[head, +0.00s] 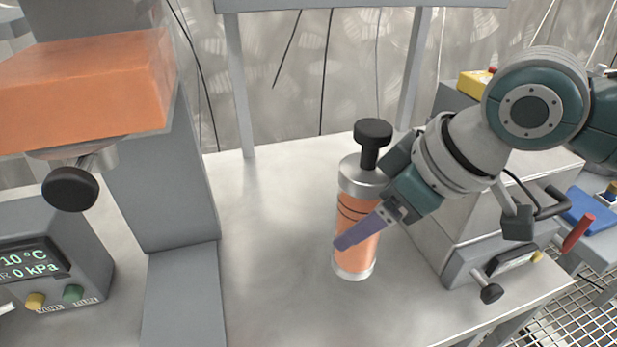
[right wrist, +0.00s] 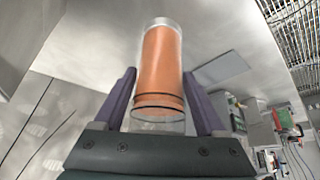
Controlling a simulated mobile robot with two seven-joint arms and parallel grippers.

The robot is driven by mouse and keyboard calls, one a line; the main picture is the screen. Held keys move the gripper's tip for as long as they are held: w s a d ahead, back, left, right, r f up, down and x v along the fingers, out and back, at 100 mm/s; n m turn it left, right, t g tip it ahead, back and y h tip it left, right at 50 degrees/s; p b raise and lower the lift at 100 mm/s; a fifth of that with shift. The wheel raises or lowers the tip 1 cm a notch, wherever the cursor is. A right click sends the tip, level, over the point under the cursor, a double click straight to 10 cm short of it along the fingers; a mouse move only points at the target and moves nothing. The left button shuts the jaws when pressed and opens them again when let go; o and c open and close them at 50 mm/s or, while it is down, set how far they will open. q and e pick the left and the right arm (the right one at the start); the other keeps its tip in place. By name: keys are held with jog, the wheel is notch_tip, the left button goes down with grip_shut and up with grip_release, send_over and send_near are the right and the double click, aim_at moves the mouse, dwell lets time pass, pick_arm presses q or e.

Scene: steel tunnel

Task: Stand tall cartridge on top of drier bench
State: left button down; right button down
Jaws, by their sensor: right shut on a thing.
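The tall cartridge (head: 357,215) is an orange cylinder with clear ends, a metal collar and a black knob on top. It is upright over the pale metal top of the drier bench (head: 280,270), near its middle. I cannot tell whether its foot touches the bench. My right gripper (head: 350,236) comes in from the right and is shut on the cartridge's body; one purple finger crosses its front. In the right wrist view the cartridge (right wrist: 161,75) lies between both purple fingers. My left gripper is not in view.
A grey column with an orange block (head: 90,85) stands at the left, by a display box (head: 45,265) reading 10 °C and 0 kPa. A grey cabinet (head: 440,235) with a black handle stands close right of the cartridge. Bench space left of the cartridge is clear.

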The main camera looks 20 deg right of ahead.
aim_at(359, 257)
notch_tip(359, 257, down, 4)
jog(key=shift+w+r, duration=0.1)
jog(key=shift+r, duration=0.05)
jog(key=shift+f+b, duration=0.7)
jog(key=shift+f, duration=1.05)
jog(key=shift+f, duration=0.2)
grip_release()
